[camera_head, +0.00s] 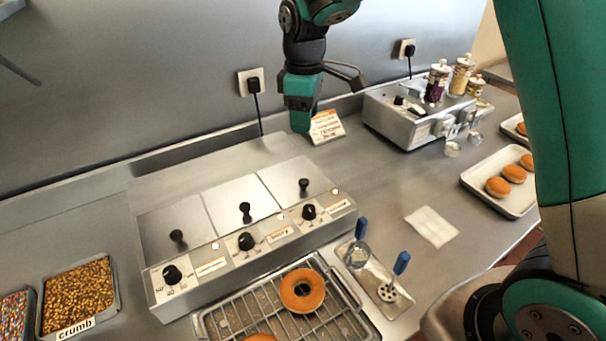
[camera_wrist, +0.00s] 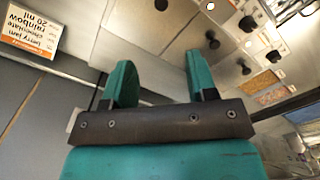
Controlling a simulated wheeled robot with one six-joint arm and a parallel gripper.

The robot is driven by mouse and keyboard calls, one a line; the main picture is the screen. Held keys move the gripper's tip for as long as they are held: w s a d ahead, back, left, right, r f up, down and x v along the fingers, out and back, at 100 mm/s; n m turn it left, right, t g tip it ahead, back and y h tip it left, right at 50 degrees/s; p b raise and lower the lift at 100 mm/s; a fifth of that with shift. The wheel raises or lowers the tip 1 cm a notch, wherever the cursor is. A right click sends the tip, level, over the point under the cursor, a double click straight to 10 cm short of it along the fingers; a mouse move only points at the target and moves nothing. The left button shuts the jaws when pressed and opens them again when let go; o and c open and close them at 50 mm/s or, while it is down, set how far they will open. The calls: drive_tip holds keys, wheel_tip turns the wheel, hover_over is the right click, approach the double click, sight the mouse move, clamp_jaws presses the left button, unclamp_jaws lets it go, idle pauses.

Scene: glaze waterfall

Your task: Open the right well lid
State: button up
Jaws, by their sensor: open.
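The right well lid (camera_head: 286,174) is a flat grey metal plate with a black knob (camera_head: 303,184). It lies shut at the right end of the steel three-well warmer (camera_head: 215,267). In the wrist view the right lid (camera_wrist: 135,22) lies at the top, with its knob (camera_wrist: 160,4) at the upper edge. My gripper (camera_head: 300,122) hangs above and behind the right lid, apart from it. In the wrist view its two teal fingers (camera_wrist: 161,80) are spread with nothing between them. The middle lid (camera_head: 238,200) and left lid (camera_head: 170,232) are also shut.
A small sign card (camera_head: 327,127) stands behind the warmer, close to my gripper. A second steel appliance (camera_head: 395,117) with jars is at the back right. A wire rack (camera_head: 225,322) with doughnuts and a tray with blue-handled tools (camera_head: 383,287) lie in front.

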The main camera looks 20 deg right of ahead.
sight(304, 181)
wheel_tip(304, 181, down, 17)
drive_tip(key=p, duration=0.4)
drive_tip(key=shift+s+a+r, duration=0.1)
drive_tip(key=shift+r, duration=0.1)
